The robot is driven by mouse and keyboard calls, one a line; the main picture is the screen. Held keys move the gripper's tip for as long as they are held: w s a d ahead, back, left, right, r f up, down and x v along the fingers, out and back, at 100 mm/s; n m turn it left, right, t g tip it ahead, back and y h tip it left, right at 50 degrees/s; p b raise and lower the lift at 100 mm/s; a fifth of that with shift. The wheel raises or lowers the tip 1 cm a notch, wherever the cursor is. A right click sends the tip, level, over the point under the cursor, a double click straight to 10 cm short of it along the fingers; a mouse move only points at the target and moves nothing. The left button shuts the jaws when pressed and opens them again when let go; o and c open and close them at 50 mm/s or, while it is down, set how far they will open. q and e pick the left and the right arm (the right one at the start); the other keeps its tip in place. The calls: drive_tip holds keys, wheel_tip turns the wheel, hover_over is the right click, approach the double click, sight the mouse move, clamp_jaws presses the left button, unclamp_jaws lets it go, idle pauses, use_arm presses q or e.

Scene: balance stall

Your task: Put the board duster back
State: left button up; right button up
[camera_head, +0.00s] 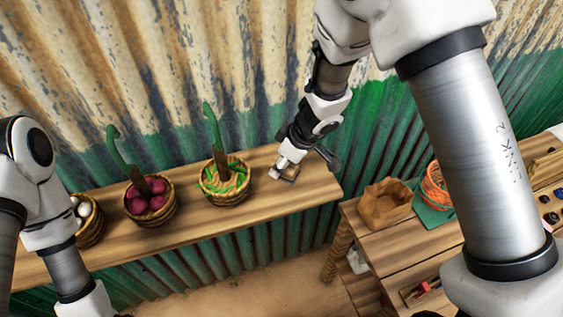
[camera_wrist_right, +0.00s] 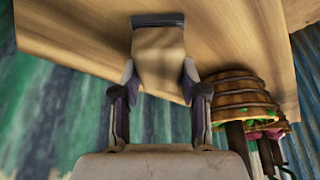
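The board duster, a tan block with a dark strip along its far end, shows in the right wrist view (camera_wrist_right: 160,58). It sits between the two fingers of my right gripper (camera_wrist_right: 160,82), which press against its sides. In the head view my right gripper (camera_head: 287,165) is over the right end of the wooden shelf (camera_head: 240,215), with the duster (camera_head: 290,174) small and partly hidden at its tips. Whether the duster touches the shelf top is hard to tell. My left arm enters at the left, and its gripper is out of view.
A basket with green pods (camera_head: 224,190) stands just left of my right gripper. Beyond it are a basket of purple produce (camera_head: 150,207) and one of white produce (camera_head: 88,222). A lower table (camera_head: 400,245) with a paper bag (camera_head: 385,203) is at right. A corrugated wall is behind.

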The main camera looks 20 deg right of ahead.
drive_tip(key=shift+o, duration=1)
drive_tip(key=shift+r, duration=0.3)
drive_tip(key=p+v, duration=0.5)
drive_tip(key=v, duration=0.6)
drive_tip(key=shift+r, duration=0.3)
idle(0.7)
